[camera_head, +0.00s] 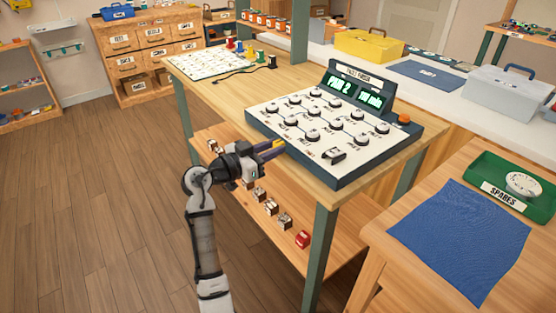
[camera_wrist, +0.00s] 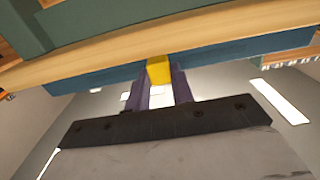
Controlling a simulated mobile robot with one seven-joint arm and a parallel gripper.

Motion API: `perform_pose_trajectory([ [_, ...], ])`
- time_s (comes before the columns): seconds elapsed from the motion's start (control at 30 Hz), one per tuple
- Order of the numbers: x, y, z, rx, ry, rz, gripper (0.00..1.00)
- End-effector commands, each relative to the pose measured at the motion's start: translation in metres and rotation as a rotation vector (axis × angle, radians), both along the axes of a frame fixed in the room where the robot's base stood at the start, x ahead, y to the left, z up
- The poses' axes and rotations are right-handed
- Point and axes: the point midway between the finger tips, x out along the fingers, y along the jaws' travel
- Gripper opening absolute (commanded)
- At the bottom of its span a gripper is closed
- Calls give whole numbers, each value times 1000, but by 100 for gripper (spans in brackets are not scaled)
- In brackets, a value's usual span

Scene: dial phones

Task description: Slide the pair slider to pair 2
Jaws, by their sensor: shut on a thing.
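The phone panel (camera_head: 300,147) is a white-topped box with a dark frame and several black dials. It stands on the wooden table. Its left display (camera_head: 339,85) glows green and appears to read PAIR 2. The yellow slider knob (camera_head: 278,143) is at the panel's front-left edge, and it also shows in the wrist view (camera_wrist: 159,70) against the blue frame. My gripper (camera_head: 270,150) reaches it from the front left and is shut on it, with the two dark fingers (camera_wrist: 160,92) on either side. The fingers partly hide the knob. The slider's track and marks cannot be made out.
A lower shelf (camera_head: 235,190) under the table holds several small blocks and a red item. A side table at right carries a blue cloth (camera_head: 460,235) and a green tray (camera_head: 490,174). Floor at left is clear.

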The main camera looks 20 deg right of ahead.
Motion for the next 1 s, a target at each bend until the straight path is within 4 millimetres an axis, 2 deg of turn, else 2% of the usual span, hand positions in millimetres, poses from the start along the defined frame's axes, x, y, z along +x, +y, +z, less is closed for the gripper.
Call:
perform_pose_trajectory([
  [0.27, 1, 1, 0, 0, 2, 2, 0],
  [0.3, 1, 1, 0, 0, 2, 2, 27],
  [0.43, 1, 1, 0, 0, 2, 1, 44],
  [0.77, 0, 2, 0, -1, 2, 1, 45],
  [0.87, -3, 11, -1, -1, 2, 1, 45],
  [1.0, -12, 36, -2, -1, 1, 5, 45],
])
